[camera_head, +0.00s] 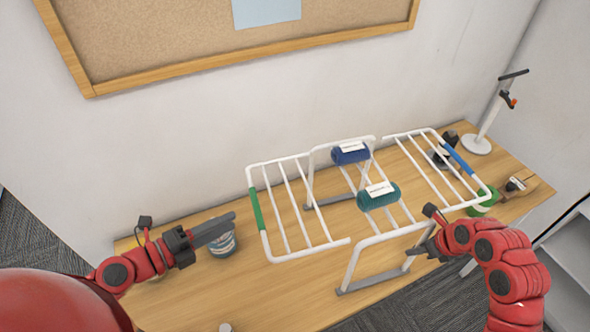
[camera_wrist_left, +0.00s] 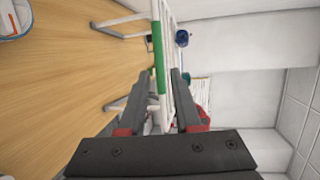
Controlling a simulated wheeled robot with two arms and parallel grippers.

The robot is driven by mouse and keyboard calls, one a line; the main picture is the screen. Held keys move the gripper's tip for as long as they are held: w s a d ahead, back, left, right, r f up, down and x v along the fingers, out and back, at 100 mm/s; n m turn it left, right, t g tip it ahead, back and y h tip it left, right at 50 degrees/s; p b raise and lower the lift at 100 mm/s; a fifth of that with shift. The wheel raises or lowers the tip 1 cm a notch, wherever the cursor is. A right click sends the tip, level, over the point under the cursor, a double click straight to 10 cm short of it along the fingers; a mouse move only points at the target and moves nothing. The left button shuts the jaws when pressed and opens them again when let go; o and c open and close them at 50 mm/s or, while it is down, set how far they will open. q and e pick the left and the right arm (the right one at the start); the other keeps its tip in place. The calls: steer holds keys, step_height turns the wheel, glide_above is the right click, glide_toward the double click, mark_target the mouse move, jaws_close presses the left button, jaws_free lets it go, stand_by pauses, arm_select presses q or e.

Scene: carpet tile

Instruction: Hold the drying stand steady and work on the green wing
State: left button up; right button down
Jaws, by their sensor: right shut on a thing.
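The white drying stand (camera_head: 368,238) stands on the wooden table with both wings spread out. Its left wing has a green bar (camera_head: 255,208), and its right wing has a blue bar (camera_head: 457,159). My left gripper (camera_head: 233,216) is open and empty, a little left of the green bar. In the left wrist view the green bar (camera_wrist_left: 158,62) lines up between the open fingers (camera_wrist_left: 163,80), with no visible grip on it. My right gripper (camera_head: 424,246) is shut on the stand's near frame at the front right; its fingertips are partly hidden.
A blue roll (camera_head: 350,154) and a teal roll (camera_head: 378,194) with white labels rest on the stand's middle. A tin (camera_head: 223,245) stands below my left gripper. A white post stand (camera_head: 477,144) and a green object (camera_head: 484,208) are at the right. The front left tabletop is mostly clear.

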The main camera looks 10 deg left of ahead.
arm_select(q)
steer(key=shift+v, duration=1.65)
arm_select(e)
steer(key=c, duration=0.7)
jaws_free()
